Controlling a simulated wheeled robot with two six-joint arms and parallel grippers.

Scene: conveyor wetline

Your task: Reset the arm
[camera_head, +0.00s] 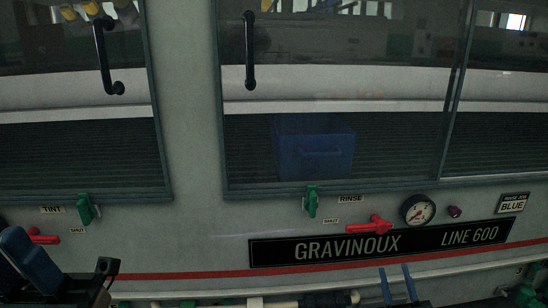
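My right gripper (398,284) shows at the bottom edge, right of centre. Its two thin blue fingers point up and stand apart with nothing visible between them. They are below the GRAVINOUX LINE 600 nameplate (380,242), in front of the machine. At the lower left, blue and black parts of my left gripper (32,262) show close to the camera. Its fingertips cannot be told apart, so its opening is unclear. No held object is visible there.
A machine front with glazed doors and black handles (250,50) fills the view. A blue bin (313,150) stands on the belt behind glass. Green levers (311,201), red handles (368,224) and a gauge (417,210) stick out below. A white pipe (330,299) runs along the bottom.

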